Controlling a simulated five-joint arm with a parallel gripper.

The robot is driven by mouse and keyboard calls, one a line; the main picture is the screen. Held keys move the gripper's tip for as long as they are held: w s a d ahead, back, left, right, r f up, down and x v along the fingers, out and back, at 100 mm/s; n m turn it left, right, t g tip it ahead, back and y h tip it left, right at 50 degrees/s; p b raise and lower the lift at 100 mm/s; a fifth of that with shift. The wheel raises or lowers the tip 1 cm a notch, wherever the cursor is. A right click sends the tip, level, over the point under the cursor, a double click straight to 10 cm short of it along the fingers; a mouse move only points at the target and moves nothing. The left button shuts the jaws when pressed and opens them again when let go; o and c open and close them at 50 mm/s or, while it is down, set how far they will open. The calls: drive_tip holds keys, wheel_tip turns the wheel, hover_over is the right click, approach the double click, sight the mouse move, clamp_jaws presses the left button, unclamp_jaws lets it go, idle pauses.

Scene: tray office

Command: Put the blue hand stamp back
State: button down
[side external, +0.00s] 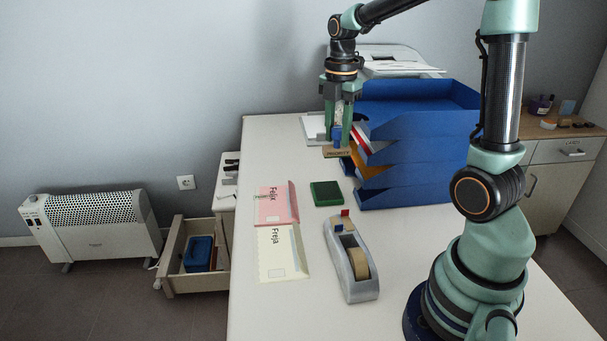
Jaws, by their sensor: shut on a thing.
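The blue hand stamp (337,141) is in my gripper (337,135) at the back of the desk, left of the blue letter trays. My gripper points down, with one green finger on each side of it, and is shut on it. Below the blue part is a wooden block lettered "PRIORITY" (336,153), which looks like the stamp's base. I cannot tell whether it touches the desk. A dark green pad (325,193) lies flat on the desk in front of it.
Stacked blue letter trays (418,130) hold papers close to my gripper's right. A grey tape dispenser (357,289), a pink "Felix" folder (268,210) and a cream "Freja" folder (273,262) lie nearer. An open drawer (195,284) at left holds a blue box (198,254).

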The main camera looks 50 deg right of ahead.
wheel_tip(320, 180, down, 18)
drive_tip(key=shift+r, duration=0.2)
drive_tip(key=shift+f, duration=0.1)
idle(0.3)
drive_tip(key=c, duration=0.5)
unclamp_jaws()
drive_tip(key=shift+c, duration=0.2)
